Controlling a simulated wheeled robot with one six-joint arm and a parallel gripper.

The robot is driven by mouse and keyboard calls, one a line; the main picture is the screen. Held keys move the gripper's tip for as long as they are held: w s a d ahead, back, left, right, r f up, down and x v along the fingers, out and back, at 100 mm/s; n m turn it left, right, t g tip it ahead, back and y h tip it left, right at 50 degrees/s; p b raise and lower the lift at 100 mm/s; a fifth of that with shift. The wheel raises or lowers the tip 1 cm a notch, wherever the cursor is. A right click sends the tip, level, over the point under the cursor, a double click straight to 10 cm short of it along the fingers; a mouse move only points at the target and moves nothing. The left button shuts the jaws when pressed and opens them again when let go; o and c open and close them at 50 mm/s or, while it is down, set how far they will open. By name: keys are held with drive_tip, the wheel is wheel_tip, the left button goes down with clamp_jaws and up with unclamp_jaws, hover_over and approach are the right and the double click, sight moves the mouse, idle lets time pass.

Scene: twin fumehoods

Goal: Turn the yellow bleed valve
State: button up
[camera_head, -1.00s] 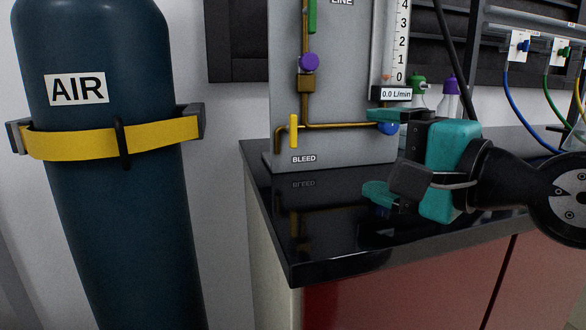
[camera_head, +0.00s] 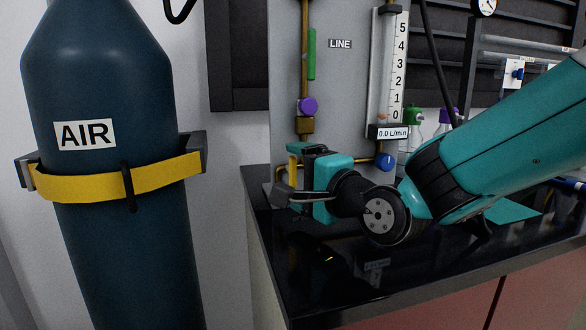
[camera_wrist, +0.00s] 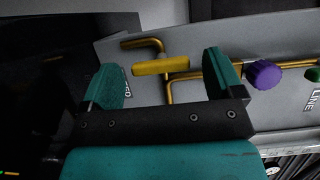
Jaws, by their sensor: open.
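The yellow bleed valve handle (camera_wrist: 160,65) sits on a brass pipe in the wrist view. The fingers of my gripper (camera_wrist: 160,70) are open on either side of it, with a gap to each; whether the handle is in depth between the pads I cannot tell. In the head view my gripper (camera_head: 291,172) is in front of the panel's lower left. It hides most of the handle and the BLEED label there. The label shows partly beside the left finger in the wrist view.
The grey panel (camera_head: 342,85) also carries a purple knob (camera_head: 307,106), a green handle (camera_head: 311,54), a blue knob (camera_head: 384,161) and a flow gauge reading 0.0 L/min (camera_head: 393,132). A strapped AIR cylinder (camera_head: 105,90) stands left. The black counter (camera_head: 335,275) is clear in front.

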drive_tip(key=shift+x, duration=0.95)
drive_tip(key=shift+c, duration=0.2)
drive_tip(key=c, duration=0.9)
